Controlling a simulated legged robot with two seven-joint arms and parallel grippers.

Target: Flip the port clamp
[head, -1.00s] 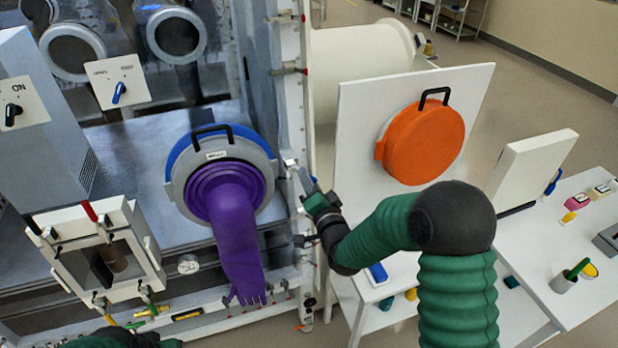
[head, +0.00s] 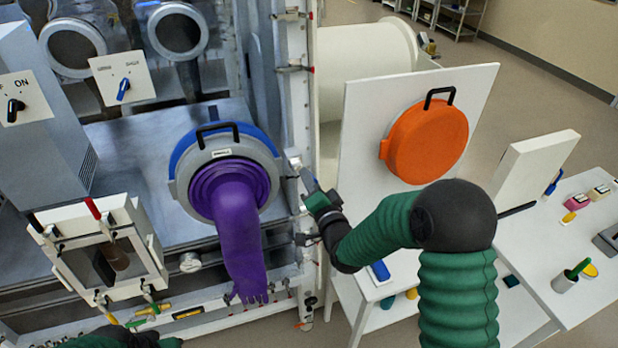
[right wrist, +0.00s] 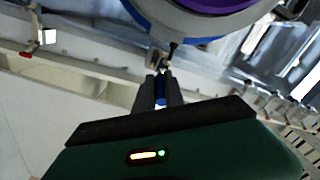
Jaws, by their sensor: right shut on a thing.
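The round glove port (head: 180,187) has a grey ring, a blue rim behind it and a black handle on top. A purple glove (head: 238,235) hangs out of it. The port clamp (head: 294,163) is a small metal piece at the port's right edge; in the right wrist view a dark pin and metal block (right wrist: 157,60) show by the blue rim. My right gripper (head: 308,182) is beside the port at its right. In the right wrist view its fingers (right wrist: 160,90) are shut around a narrow blue piece, seemingly the clamp's handle. My left gripper's fingers are out of view.
An orange round cover (head: 427,142) is on the white panel (head: 362,110) to the right. A framed box (head: 130,215) stands at lower left. A white table (head: 530,255) at right holds small items. The glovebox post (head: 297,110) rises close behind my right gripper.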

